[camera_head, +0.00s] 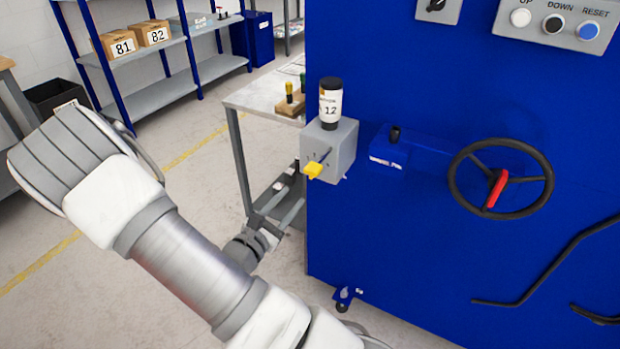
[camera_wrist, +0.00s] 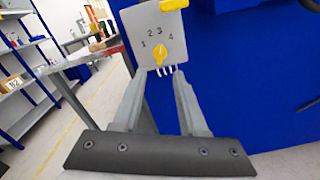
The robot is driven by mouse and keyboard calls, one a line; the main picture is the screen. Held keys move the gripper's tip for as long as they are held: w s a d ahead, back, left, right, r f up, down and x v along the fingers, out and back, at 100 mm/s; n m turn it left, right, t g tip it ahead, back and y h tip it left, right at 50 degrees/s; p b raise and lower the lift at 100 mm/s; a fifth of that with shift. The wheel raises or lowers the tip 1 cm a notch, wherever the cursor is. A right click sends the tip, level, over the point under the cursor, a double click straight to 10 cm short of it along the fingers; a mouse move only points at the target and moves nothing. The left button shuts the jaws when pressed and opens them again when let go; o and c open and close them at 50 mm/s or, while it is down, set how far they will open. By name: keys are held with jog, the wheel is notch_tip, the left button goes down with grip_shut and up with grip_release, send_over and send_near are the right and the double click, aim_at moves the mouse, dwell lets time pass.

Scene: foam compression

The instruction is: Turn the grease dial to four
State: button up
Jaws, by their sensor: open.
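The grease dial (camera_wrist: 159,54) is a yellow knob on a grey plate (camera_wrist: 180,55) marked 1 to 4, in the upper middle of the wrist view. Its pointed part is too small to read a setting surely. A second yellow part (camera_wrist: 173,4) shows at the plate's top edge. In the head view the grey box (camera_head: 340,150) is on the blue machine's left side, with a yellow part (camera_head: 314,169) sticking out. My gripper (camera_wrist: 159,80) is open and empty; its fingertips appear just below the dial in the wrist view. In the head view my gripper (camera_head: 282,208) is below the box.
A dark bottle labelled 12 (camera_head: 330,105) stands on the box. A black handwheel (camera_head: 500,178) with a red spoke and a small blue block (camera_head: 389,150) are right of it. A grey table (camera_head: 262,100) stands behind, left. Several pale stubs (camera_wrist: 165,71) show below the dial.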

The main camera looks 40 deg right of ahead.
jog(key=b+x, duration=0.1)
jog(key=x, duration=0.9)
jog(key=shift+d, duration=0.15)
grip_shut()
